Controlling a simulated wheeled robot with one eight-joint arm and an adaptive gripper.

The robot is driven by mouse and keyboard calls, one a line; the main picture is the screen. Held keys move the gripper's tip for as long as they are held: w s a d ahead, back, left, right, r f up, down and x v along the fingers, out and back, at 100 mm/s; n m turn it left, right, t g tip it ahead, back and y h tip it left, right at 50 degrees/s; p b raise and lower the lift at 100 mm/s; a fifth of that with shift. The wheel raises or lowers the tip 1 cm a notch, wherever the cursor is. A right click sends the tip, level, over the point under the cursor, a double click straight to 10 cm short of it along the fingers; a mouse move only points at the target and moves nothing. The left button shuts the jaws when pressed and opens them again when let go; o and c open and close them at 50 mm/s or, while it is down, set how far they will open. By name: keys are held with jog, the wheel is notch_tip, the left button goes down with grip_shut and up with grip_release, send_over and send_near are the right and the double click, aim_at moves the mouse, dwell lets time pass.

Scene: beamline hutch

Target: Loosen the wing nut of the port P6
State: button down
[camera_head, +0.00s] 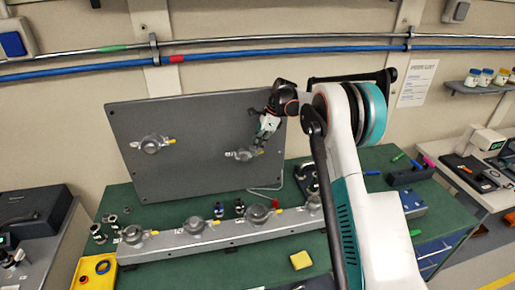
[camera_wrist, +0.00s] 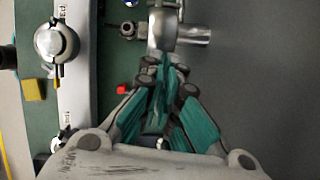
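The grey upright panel (camera_head: 200,120) carries two silver ports, one at left (camera_head: 150,143) and one at right (camera_head: 240,154). No P6 label can be read on either. My gripper (camera_head: 264,138) is at the right port, close to its yellow-tipped wing nut (camera_head: 260,151). In the wrist view, the teal fingers of my gripper (camera_wrist: 166,68) converge to a narrow gap right at a silver port body (camera_wrist: 165,25). The fingers hide the wing nut there. I cannot tell whether they are closed on it or only around it.
A grey rail (camera_head: 225,235) with several similar ports runs along the front of the green table (camera_head: 285,262). A yellow block (camera_head: 300,260) lies before it. A thin wire stand (camera_head: 278,190) and small fittings (camera_head: 98,233) are nearby. Blue pipe (camera_head: 240,53) crosses the wall.

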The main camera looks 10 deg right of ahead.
jog(key=shift+w+n+g+b, duration=0.1)
jog(key=shift+n+g+b, duration=0.25)
jog(key=shift+n, duration=0.55)
jog(key=c, duration=1.8)
grip_release()
jog(key=shift+c, duration=0.2)
jog(key=v, duration=1.2)
jog(key=shift+w, duration=0.15)
